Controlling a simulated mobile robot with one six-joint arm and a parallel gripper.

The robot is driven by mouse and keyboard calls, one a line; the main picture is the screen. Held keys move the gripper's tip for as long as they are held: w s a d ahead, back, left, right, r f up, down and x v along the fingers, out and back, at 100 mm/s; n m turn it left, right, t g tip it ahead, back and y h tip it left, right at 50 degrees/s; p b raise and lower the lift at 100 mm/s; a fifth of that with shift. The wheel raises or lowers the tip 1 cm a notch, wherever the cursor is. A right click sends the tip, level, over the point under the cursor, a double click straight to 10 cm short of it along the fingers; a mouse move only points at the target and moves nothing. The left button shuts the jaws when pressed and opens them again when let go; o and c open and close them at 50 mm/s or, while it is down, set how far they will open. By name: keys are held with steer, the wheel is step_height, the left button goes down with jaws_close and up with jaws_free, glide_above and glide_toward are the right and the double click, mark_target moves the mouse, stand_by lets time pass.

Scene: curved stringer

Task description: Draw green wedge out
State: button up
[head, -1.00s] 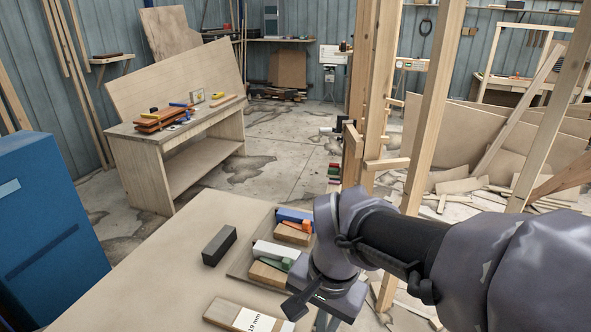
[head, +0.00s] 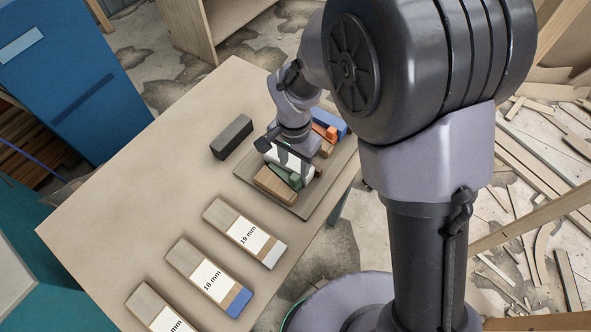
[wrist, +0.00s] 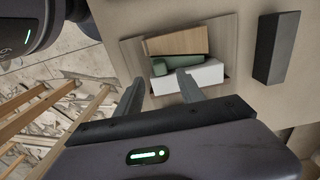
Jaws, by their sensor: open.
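The green wedge (wrist: 178,63) lies in a shallow wooden tray (wrist: 131,50), between a tan wood block (wrist: 178,41) and a white block (wrist: 205,76). In the head view the wedge (head: 284,176) shows partly, beside the tan block (head: 272,186). My gripper (wrist: 160,77) is open and empty above the tray. In the wrist view its fingertips lie across the white block's side, just short of the wedge; I cannot tell their height. In the head view my wrist hides part of the tray and the fingertips are not clear.
A dark block (head: 232,137) stands on the table left of the tray (head: 306,213). Blue (head: 329,121) and orange (head: 325,132) pieces lie at the tray's far end. Several labelled boards, one marked 19 mm (head: 245,233), lie nearer. The table's left part is clear.

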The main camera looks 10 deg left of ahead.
mark_target(295, 177)
step_height(295, 177, down, 5)
steer(key=shift+f+b, duration=0.2)
steer(key=shift+b, duration=0.15)
steer(key=shift+c, duration=0.4)
jaws_close()
stand_by(0.9)
